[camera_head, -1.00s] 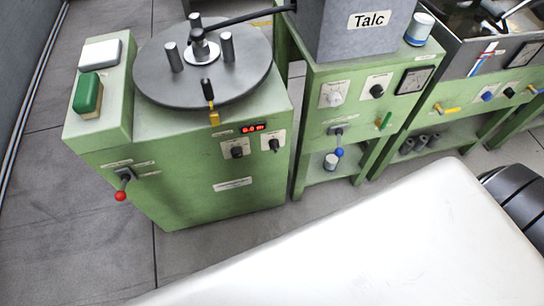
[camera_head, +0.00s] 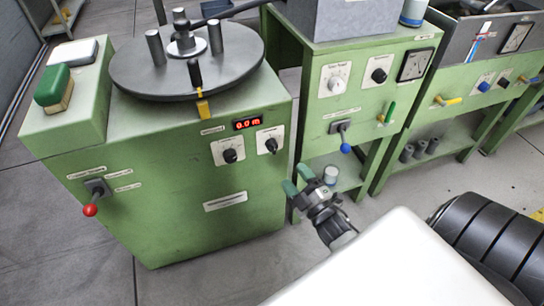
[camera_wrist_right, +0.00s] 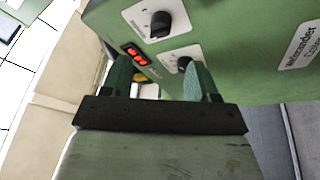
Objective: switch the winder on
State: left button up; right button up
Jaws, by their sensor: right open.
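The winder (camera_head: 160,200) is the green cabinet at the left with a round grey plate (camera_head: 185,70) on top. Its front carries a red-balled lever (camera_head: 90,210) pointing down, two black knobs, left (camera_head: 231,155) and right (camera_head: 271,145), and a lit red display (camera_head: 247,123) reading about 0.0 m. My right gripper (camera_head: 297,179) is open and empty, off the winder's right front edge. In the right wrist view, my open fingers (camera_wrist_right: 158,78) point toward the panel, with the display (camera_wrist_right: 134,53) and knobs beyond. My left gripper is out of view.
A second green stand (camera_head: 345,100) with knobs and a blue-balled lever (camera_head: 346,148) stands right of the winder. A small cup (camera_head: 330,175) sits on its lower shelf. Floor in front is clear.

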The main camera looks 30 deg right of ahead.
aim_at(275, 154)
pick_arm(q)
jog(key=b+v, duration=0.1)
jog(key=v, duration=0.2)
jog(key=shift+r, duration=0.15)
pick_arm(e)
jog(key=x, duration=1)
jog(key=shift+f, duration=0.1)
jog(key=c, duration=0.9)
